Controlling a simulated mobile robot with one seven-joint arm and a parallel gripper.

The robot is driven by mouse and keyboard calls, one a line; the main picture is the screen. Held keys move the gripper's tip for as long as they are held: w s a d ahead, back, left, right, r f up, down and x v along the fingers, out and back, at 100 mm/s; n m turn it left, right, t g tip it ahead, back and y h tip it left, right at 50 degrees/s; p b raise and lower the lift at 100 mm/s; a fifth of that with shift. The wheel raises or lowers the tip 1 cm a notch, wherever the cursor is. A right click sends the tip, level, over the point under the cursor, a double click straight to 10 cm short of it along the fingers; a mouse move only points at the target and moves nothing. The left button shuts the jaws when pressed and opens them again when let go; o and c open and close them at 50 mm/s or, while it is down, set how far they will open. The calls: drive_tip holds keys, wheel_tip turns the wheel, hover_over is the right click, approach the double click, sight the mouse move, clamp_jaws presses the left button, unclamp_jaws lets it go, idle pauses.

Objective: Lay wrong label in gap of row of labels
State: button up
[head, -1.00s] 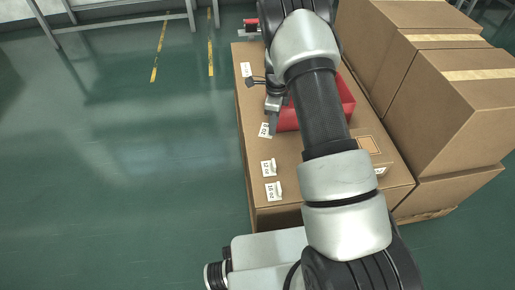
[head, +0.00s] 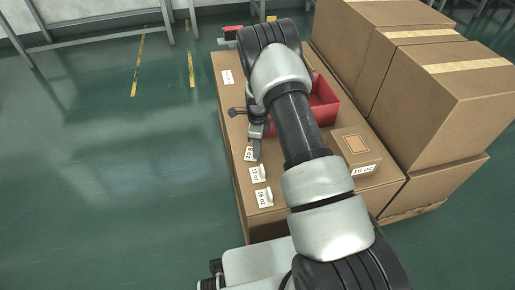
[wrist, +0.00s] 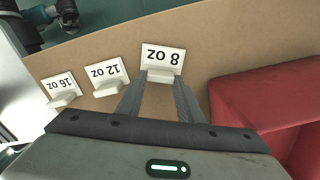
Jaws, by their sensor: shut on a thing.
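My gripper (head: 256,152) is shut on the raised tab of the white "8 oz" label (head: 249,154). In the wrist view the fingers (wrist: 160,84) pinch this label (wrist: 163,57), which reads upside down. I cannot tell whether it touches the carton top or is just above it. The "12 oz" label (head: 257,174) lies beside it, and the "16 oz" label (head: 264,197) is nearest me; these two also show in the wrist view (wrist: 106,72) (wrist: 61,85). Another white label (head: 228,76) lies near the far end, its text unreadable.
The labels are along the left edge of a brown carton surface (head: 226,104). A red bin (head: 325,100) stands right of my gripper. A small carton marked "16 oz" (head: 355,150) stands nearer me. Large cartons (head: 450,105) rise on the right. Green floor lies left.

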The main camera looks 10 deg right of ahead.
drive_tip(key=o, duration=1)
